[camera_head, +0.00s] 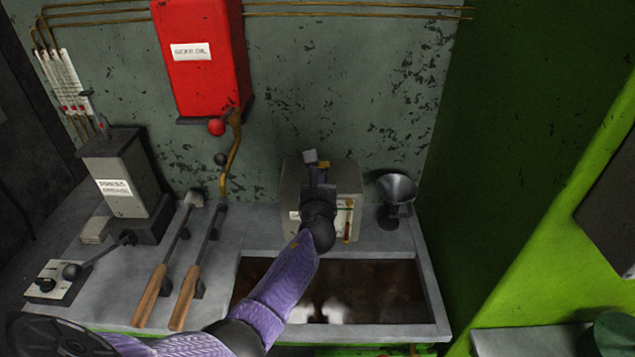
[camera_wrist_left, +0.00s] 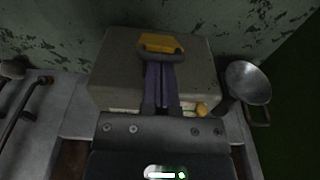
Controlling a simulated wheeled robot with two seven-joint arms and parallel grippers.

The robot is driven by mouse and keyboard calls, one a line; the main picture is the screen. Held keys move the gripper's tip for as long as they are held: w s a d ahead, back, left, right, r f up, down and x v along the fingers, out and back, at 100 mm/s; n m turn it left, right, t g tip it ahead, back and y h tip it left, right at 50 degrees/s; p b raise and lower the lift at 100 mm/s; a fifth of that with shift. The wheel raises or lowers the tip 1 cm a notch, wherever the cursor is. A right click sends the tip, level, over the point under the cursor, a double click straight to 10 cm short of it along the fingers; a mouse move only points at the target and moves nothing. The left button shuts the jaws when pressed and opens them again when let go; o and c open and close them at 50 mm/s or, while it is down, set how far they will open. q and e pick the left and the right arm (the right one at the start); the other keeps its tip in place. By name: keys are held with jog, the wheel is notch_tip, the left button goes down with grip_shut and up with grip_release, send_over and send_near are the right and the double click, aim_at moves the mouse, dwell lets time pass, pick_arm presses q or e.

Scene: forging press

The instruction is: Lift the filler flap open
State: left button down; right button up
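A grey box-shaped tank (camera_head: 352,178) stands against the back wall. A yellow flap (camera_head: 323,164) shows on its top, partly covered by my left gripper (camera_head: 317,173) in the head view. In the left wrist view the yellow flap (camera_wrist_left: 163,42) lies on the tank top (camera_wrist_left: 115,70), with a dark rounded lip at its near edge. My left gripper's fingers (camera_wrist_left: 159,66) are close together, with their tips at that lip. I cannot tell whether they touch it or hold anything. My right gripper is not in view.
A metal funnel (camera_head: 396,190) stands right of the tank. An open sunken basin (camera_head: 385,290) lies in front. Two wooden-handled levers (camera_head: 150,296) and a grey press box (camera_head: 120,175) are at left. A red oil box (camera_head: 205,75) hangs on the wall.

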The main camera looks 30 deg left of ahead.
pick_arm(q)
jog(key=shift+r, duration=0.35)
